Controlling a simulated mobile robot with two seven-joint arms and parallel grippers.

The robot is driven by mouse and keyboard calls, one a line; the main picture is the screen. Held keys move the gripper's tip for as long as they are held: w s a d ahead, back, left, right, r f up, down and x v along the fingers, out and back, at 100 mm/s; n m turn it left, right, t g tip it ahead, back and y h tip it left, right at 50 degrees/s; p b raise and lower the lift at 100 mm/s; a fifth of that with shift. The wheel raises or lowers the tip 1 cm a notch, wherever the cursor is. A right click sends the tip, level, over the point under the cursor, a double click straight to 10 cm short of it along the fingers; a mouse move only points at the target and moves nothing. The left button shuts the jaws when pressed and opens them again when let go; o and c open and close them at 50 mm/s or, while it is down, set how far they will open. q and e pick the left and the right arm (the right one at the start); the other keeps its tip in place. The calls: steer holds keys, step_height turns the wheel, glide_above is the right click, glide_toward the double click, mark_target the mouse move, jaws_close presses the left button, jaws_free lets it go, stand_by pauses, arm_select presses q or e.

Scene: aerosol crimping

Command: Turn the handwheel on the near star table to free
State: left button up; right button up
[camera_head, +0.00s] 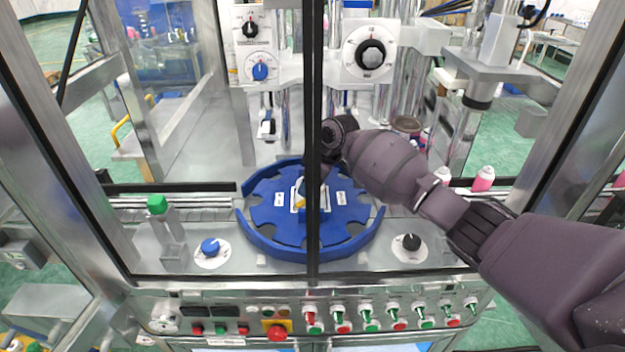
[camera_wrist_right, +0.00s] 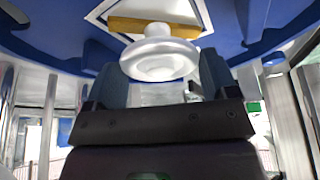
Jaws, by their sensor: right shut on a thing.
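The blue near star table (camera_head: 270,220) lies flat behind the front frame, notched around its rim. It also shows across the top of the right wrist view (camera_wrist_right: 60,25). A white plate with a yellow-orange bar (camera_wrist_right: 150,24) is at its middle. The white, round handwheel (camera_wrist_right: 160,55) stands out from that plate. My right gripper (camera_wrist_right: 158,85) has a finger on each side of the handwheel and is shut on it. In the head view this gripper (camera_head: 312,182) is partly hidden by a dark upright post. The labels are too small to read. My left gripper is out of view.
The dark upright post (camera_head: 313,100) crosses in front of the table. A blue knob (camera_head: 210,247) and a black knob (camera_head: 411,242) flank it. A button panel (camera_head: 275,331) runs along the front. Pink cans (camera_head: 484,178) stand at right. Dials (camera_head: 371,55) hang above.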

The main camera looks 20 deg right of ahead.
steer(key=o, duration=0.8)
steer(key=shift+r, duration=0.1)
steer(key=b+v, duration=0.1)
steer(key=v, duration=0.9)
steer(key=shift+s+d+r, duration=0.1)
steer(key=shift+d+r, duration=0.1)
steer(key=shift+r, duration=0.05)
